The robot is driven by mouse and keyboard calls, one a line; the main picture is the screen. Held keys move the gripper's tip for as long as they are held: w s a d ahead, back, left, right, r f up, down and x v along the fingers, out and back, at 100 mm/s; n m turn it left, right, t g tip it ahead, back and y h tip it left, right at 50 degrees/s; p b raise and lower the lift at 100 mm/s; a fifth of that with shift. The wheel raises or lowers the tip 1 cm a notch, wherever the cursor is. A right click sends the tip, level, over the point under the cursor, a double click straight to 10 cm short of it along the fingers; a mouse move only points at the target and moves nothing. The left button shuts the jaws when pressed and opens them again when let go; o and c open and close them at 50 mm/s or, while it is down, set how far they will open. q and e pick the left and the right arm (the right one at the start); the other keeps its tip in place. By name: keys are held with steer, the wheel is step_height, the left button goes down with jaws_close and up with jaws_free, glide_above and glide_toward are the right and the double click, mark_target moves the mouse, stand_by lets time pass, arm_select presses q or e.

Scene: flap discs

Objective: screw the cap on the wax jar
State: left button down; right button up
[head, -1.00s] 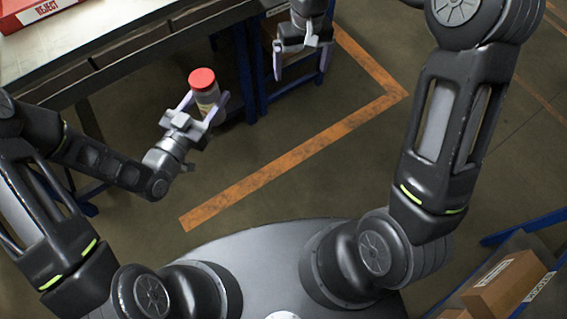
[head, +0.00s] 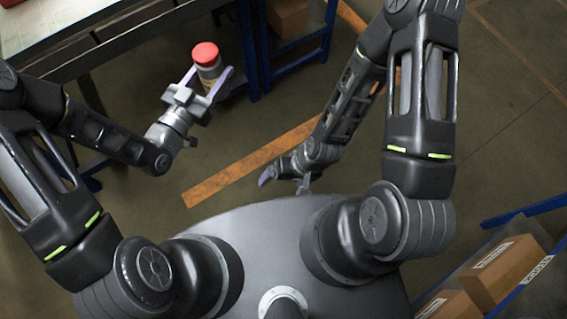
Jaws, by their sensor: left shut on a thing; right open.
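The wax jar (head: 209,72) is a grey, see-through-looking jar with the red cap (head: 205,53) on its top. It stands roughly upright between the fingers of my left gripper (head: 208,82), which is shut on it, left of the picture's middle. I cannot tell how tightly the cap sits. My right gripper (head: 284,178) is open and empty, low near the front edge of my base, well apart from the jar. Its fingers are partly hidden by its own wrist.
A workbench (head: 95,45) with a grey top is at the upper left. A blue-framed stand (head: 297,47) with a cardboard box (head: 287,17) is beyond the jar. Boxes (head: 497,268) sit on a blue-framed rack at the lower right. Open floor with an orange line (head: 235,172) lies between.

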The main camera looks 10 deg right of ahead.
arm_select(q)
steer(key=shift+w+r, duration=0.1)
steer(key=w+a+r+n+t+y, duration=0.2)
steer(key=w+a+r+n+y, duration=0.1)
steer(key=a, duration=0.4)
steer(key=w+a+r+n+t+y, duration=0.2)
steer(key=w+a+r+n+y, duration=0.1)
steer(key=w+a+n+y, duration=0.2)
steer(key=w+a+y, duration=0.2)
steer(key=a+y, duration=0.1)
steer(key=shift+w+a+r+y, duration=0.2)
steer(key=shift+a+r+y, duration=0.05)
steer(key=shift+r+y, duration=0.1)
